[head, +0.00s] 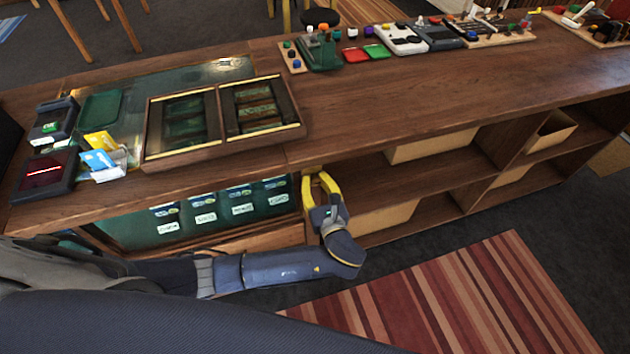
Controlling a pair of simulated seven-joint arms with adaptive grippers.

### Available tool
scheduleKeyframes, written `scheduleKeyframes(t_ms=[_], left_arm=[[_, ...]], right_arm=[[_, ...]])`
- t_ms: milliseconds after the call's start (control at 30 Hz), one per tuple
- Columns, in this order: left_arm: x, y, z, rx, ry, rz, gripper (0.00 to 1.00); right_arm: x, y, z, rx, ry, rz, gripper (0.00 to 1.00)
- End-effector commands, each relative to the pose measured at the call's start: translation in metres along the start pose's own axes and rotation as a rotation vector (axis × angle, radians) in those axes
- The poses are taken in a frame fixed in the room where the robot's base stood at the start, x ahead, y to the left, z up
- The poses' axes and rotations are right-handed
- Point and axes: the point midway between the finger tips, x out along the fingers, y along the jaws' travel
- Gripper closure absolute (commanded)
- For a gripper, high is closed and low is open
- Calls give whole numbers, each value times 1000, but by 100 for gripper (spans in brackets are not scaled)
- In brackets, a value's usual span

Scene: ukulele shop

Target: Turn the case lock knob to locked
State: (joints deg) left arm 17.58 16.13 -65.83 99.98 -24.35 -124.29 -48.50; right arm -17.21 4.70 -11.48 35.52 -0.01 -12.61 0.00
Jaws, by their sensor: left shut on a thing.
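The case (215,188) is built into the left part of the wooden counter, with a glass front and several labelled items behind it. The lock knob is at the counter's front just right of the glass, mostly hidden between my fingers, so its lock position cannot be read. My left gripper (317,181) reaches it from the front below, its yellow fingers closed around the knob. My right gripper is not in view.
On the counter stand a two-pane framed display (222,120), a card holder (110,168), a card terminal (53,118) and a dark device with a red line (45,172). Several small gadgets line the back edge. Open shelves with bins (430,146) lie right. A striped rug (470,300) covers the floor.

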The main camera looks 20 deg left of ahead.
Motion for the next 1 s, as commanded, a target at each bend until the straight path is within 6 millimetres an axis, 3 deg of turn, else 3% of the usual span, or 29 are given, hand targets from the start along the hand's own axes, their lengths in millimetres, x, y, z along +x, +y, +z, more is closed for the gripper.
scheduleKeyframes(t_ms=[667, 1000], left_arm=[[0, 0, 2, -38, -4, 2, 100], [-1, 1, 1, -219, -2, 4, 100]], right_arm=[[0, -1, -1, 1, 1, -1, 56], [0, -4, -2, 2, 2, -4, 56]])
